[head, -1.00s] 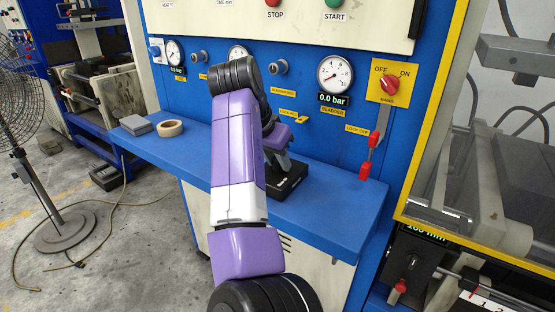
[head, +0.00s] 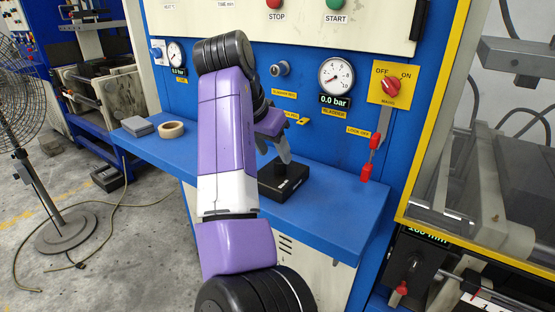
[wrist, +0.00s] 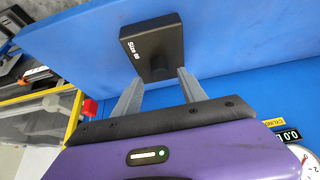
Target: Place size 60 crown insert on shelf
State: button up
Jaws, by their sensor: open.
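The size 60 crown insert (head: 284,184) is a black square block with a short upright post. It rests flat on the blue shelf (head: 335,205), close to the panel. In the wrist view the insert (wrist: 150,42) shows its white "Size 60" label. My gripper (head: 274,148) is just above the insert, partly hidden by my arm in the head view. In the wrist view my gripper (wrist: 158,82) is open, its grey fingers spread apart with nothing held between them. The insert lies beyond the fingertips; whether a finger still touches its post is hard to tell.
A tape roll (head: 171,130) and a grey box (head: 137,126) sit at the shelf's left end. The blue panel behind carries gauges (head: 336,76) and a red rotary switch (head: 390,85). Red-handled hardware (head: 366,172) hangs near the shelf's right end. The shelf's right part is clear.

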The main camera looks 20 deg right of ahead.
jog(key=v, duration=0.7)
jog(key=shift+a, duration=0.1)
